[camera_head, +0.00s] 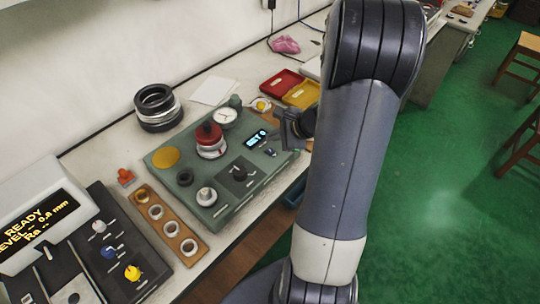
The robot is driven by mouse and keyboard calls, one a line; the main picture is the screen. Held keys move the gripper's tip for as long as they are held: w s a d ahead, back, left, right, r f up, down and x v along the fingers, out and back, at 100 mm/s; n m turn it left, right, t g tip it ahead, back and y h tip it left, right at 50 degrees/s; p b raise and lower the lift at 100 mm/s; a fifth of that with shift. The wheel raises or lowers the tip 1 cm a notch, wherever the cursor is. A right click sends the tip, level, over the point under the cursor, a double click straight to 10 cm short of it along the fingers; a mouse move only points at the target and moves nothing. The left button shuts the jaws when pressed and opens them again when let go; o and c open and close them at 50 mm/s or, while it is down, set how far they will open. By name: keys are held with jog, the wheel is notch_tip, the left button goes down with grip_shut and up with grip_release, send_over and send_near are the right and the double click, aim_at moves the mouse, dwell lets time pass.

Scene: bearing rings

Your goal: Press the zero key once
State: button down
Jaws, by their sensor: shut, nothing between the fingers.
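A green-grey instrument panel (225,217) lies on the bench. It bears a small lit display (256,139) near its right end. A small dark key (270,152) sits just below the display; its marking is too small to read, so I cannot confirm that it is the zero key. My gripper (285,128) is shut and empty, above the right end of the panel, close to the display and the small key. My arm hides what lies behind and to the right of it. I cannot tell how high the fingertips are above the panel.
The panel also carries a red-topped part (209,133), a dial gauge (225,117) and several knobs. A wooden ring holder (165,226) and a control box with a READY display (38,222) stand to the left. Stacked rings (158,107) and red and yellow trays (283,84) lie behind.

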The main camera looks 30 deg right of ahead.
jog(key=shift+f+b, duration=1.05)
jog(key=shift+f, duration=0.4)
jog(key=shift+f, duration=0.15)
dwell(0.8)
jog(key=shift+f+b, duration=0.3)
jog(key=shift+b, duration=0.25)
jog(key=shift+f+b, duration=0.3)
jog(key=shift+b, duration=0.05)
dwell(0.4)
jog(key=shift+r, duration=0.1)
jog(key=shift+r+p, duration=0.55)
jog(key=shift+r, duration=0.15)
notch_tip(320, 180, up, 5)
jog(key=p, duration=0.4)
